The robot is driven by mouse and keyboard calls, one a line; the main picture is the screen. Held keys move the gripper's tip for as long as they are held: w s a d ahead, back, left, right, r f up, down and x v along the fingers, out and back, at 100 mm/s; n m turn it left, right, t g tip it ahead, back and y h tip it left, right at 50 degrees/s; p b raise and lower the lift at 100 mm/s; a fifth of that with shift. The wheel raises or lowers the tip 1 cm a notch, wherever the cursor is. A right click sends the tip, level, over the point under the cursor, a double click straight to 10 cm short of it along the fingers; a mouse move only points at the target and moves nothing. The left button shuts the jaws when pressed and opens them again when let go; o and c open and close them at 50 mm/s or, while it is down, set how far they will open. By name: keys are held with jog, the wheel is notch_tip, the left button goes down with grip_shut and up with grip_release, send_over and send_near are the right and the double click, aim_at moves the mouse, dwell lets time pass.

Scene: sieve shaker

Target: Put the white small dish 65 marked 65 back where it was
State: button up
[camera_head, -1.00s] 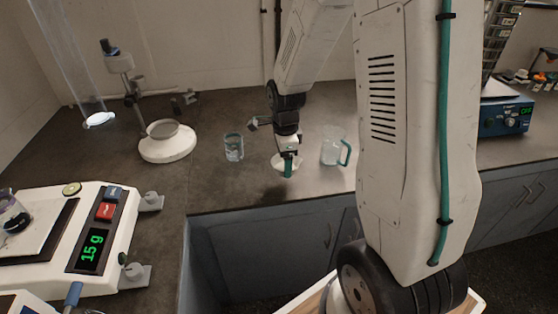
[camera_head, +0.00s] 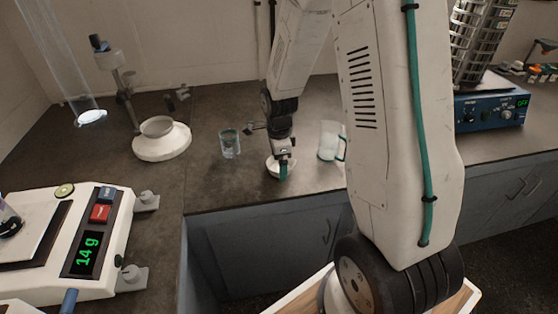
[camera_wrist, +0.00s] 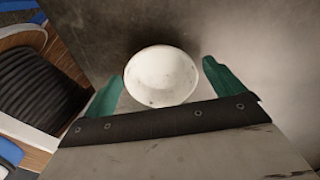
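The small white dish (camera_head: 272,170) is on or just above the dark bench, close to its front edge. My gripper (camera_head: 283,170) is pointing down at it, with a green finger in front of the dish. In the wrist view, the round dish (camera_wrist: 160,78) appears pale and empty, with a few specks inside. My gripper's two green fingers (camera_wrist: 163,78) are spread wide on either side of the dish, with a narrow gap at the right. I cannot tell whether the left finger touches the rim. No marking 65 can be read.
A white-based stand (camera_head: 162,146) is further left. A balance (camera_head: 70,240) reading 14 g is at front left. A blue sieve shaker (camera_head: 490,112) is at right.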

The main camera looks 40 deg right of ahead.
notch_tip(320, 180, up, 12)
jog(key=s+a+r+n, duration=0.3)
jog(key=s+r+n, duration=0.1)
jog(key=s+n, duration=0.3)
jog(key=s+a+r+n, duration=0.4)
jog(key=s+r+n, duration=0.1)
jog(key=s+n, duration=0.3)
jog(key=s+a+r+n+t, duration=0.1)
jog(key=s+a+r+n, duration=0.2)
jog(key=s+n, duration=0.4)
jog(key=s+r, duration=0.1)
jog(key=s, duration=0.1)
jog(key=shift+s+a+r+n, duration=0.15)
jog(key=shift+s+r+n, duration=0.15)
jog(key=shift+s+r, duration=0.1)
